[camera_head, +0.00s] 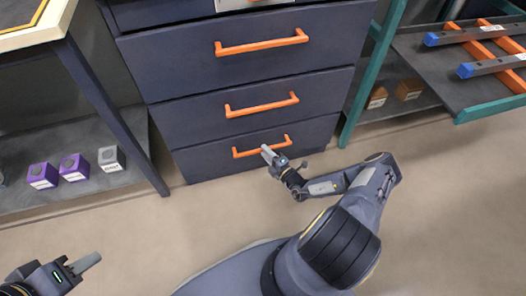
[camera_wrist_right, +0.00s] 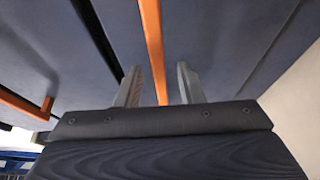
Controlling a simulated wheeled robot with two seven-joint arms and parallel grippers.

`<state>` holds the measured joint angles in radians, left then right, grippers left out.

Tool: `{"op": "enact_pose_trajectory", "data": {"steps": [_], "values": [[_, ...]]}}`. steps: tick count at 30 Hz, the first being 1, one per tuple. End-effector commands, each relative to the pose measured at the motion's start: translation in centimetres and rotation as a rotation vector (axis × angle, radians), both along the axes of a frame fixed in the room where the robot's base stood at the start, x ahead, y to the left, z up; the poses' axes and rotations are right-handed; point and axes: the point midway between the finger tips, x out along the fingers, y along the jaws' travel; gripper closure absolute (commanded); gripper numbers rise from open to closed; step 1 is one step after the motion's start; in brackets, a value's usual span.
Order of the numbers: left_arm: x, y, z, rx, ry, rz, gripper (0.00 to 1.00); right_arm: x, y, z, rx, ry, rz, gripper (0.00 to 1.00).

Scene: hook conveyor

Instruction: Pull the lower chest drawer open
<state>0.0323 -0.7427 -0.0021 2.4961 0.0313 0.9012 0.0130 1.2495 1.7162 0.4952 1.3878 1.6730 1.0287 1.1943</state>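The dark blue chest (camera_head: 180,62) has several drawers with orange bar handles. The lower drawer (camera_head: 200,166) is closed, flush with the front above it. Its orange handle (camera_head: 247,152) is partly covered by my right gripper (camera_head: 269,156). In the right wrist view the two fingers of my right gripper (camera_wrist_right: 158,72) stand apart on either side of an orange handle bar (camera_wrist_right: 152,35), with a gap on each side. My left gripper (camera_head: 78,266) is at the bottom left, away from the chest; its finger opening is not clear.
A table with a lower shelf (camera_head: 110,190) holding purple and grey cubes stands left of the chest. A teal-framed rack (camera_head: 378,75) stands close on the right. The floor (camera_head: 200,225) before the chest is clear except for my arm.

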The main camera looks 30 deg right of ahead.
Motion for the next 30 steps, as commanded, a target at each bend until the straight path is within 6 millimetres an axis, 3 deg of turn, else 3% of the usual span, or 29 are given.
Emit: {"op": "enact_pose_trajectory", "data": {"steps": [6, 15, 23, 30], "values": [[0.0, 0.0, -0.7, 0.0, 0.0, 0.0, 0.64, 2.2, 0.4, -0.1, -0.002, 0.0, 0.002, 0.65], [0.0, 0.0, -0.7, 0.0, 0.0, 0.0, 0.64, 2.4, 0.4, 0.0, -0.002, 0.0, 0.001, 0.65], [0.0, 0.0, -0.7, 0.0, 0.0, 0.0, 0.64, 2.4, 0.4, 0.0, -0.002, 0.0, 0.002, 0.99], [0.0, 0.0, -0.7, 0.0, 0.0, 0.0, 0.64, 2.4, 0.4, 0.0, -0.002, 0.0, 0.002, 1.0]]}}
